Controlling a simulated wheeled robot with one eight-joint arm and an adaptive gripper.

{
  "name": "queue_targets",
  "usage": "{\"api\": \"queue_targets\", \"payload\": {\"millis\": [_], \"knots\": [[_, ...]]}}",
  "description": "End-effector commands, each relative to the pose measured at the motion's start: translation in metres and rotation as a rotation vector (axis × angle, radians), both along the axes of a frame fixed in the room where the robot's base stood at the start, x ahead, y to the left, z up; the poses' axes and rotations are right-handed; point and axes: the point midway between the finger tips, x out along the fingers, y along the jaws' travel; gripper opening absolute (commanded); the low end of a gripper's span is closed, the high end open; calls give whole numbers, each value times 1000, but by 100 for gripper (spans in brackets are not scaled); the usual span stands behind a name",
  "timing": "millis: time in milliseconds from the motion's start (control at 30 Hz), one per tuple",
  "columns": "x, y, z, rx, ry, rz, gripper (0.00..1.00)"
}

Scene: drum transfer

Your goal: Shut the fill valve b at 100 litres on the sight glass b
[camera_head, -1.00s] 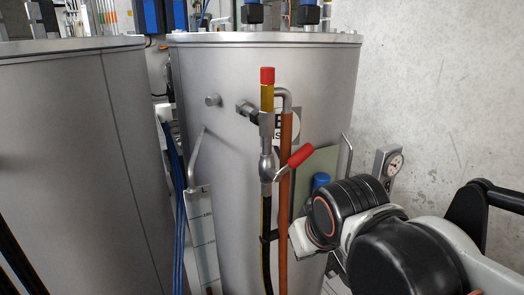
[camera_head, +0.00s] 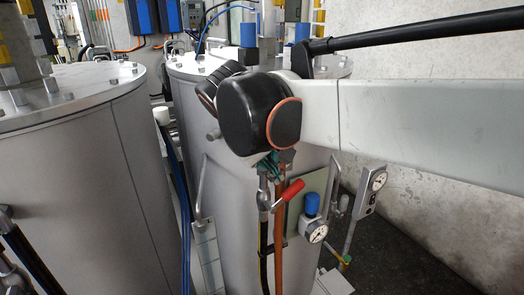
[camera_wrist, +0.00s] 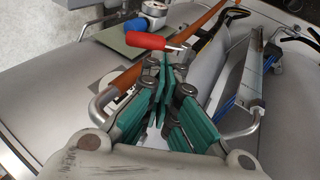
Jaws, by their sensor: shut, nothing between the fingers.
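The fill valve's red lever (camera_head: 289,194) points up and to the right from its valve body on the upright pipe. It also shows in the wrist view (camera_wrist: 146,41), just beyond my fingertips. My gripper (camera_head: 270,168) has green fingers and is just above the lever in the head view. The fingers also show in the wrist view (camera_wrist: 167,72), with their tips together and empty; I cannot tell whether they touch the lever. The sight glass with its scale plate (camera_head: 208,252) is on the drum's left front; its liquid level cannot be read. It also shows in the wrist view (camera_wrist: 240,82).
The steel drum (camera_head: 236,235) stands behind the valve, with another drum (camera_head: 85,190) at left. A copper-coloured pipe (camera_head: 280,240) runs beside the valve. My arm covers the drum's upper part.

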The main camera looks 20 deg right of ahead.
Motion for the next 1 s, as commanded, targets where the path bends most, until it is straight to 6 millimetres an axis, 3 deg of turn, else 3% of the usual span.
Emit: {"api": "queue_targets", "payload": {"millis": [33,100,300,467,1000], "knots": [[7,4,19,-21,7,1,0],[13,6,29,-44,14,-1,0],[21,7,35,-70,21,-4,0],[26,-2,18,-72,21,-5,0],[55,-49,-64,-70,21,-5,0]]}}
